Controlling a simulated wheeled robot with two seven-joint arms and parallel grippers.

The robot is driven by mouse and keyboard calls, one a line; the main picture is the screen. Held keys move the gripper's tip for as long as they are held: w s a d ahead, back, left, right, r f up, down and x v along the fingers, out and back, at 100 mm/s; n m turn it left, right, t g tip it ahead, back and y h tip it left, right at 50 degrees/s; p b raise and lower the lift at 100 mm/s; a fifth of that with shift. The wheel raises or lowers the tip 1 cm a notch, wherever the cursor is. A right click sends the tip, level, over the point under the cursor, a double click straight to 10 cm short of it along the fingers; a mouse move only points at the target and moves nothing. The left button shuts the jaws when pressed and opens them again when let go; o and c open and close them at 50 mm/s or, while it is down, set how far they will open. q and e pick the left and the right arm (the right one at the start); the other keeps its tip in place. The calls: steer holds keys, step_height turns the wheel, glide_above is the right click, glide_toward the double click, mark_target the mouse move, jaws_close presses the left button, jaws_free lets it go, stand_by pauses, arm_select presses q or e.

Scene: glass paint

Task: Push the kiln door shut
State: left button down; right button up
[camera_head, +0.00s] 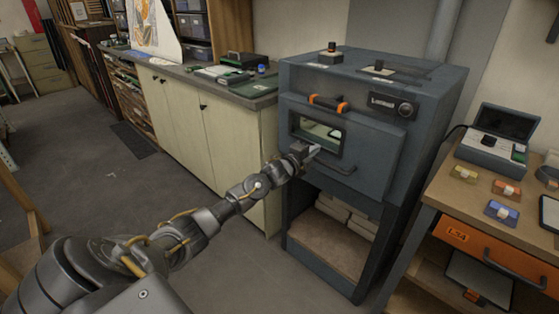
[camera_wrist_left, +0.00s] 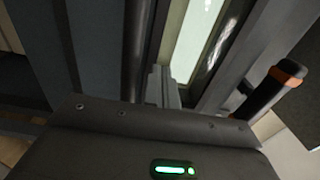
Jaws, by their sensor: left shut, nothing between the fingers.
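The kiln (camera_head: 435,130) is a blue-grey box right of centre in the head view. Its door (camera_head: 375,150) has a small window (camera_head: 318,132) and a dark handle with orange ends (camera_head: 329,104). The door's right edge stands out from the body; I cannot tell how wide the gap is. My left gripper (camera_head: 314,151) is shut and empty, its tips at the lower part of the window; contact is unclear. The wrist view shows the window glass (camera_wrist_left: 195,40) and the handle (camera_wrist_left: 268,92) close by. My right gripper is out of view.
Cream cabinets (camera_head: 185,112) with a worktop stand left of the kiln. A wooden bench (camera_head: 440,198) with an orange drawer (camera_head: 480,248) stands to the right. Under the door is an open bay (camera_head: 325,248) with pale blocks.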

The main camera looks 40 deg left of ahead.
arm_select(q)
steer(key=s+a+b, duration=0.1)
steer(key=s, duration=1.1)
steer(key=shift+b, duration=0.3)
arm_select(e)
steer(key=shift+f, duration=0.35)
arm_select(q)
steer(key=shift+s, duration=0.1)
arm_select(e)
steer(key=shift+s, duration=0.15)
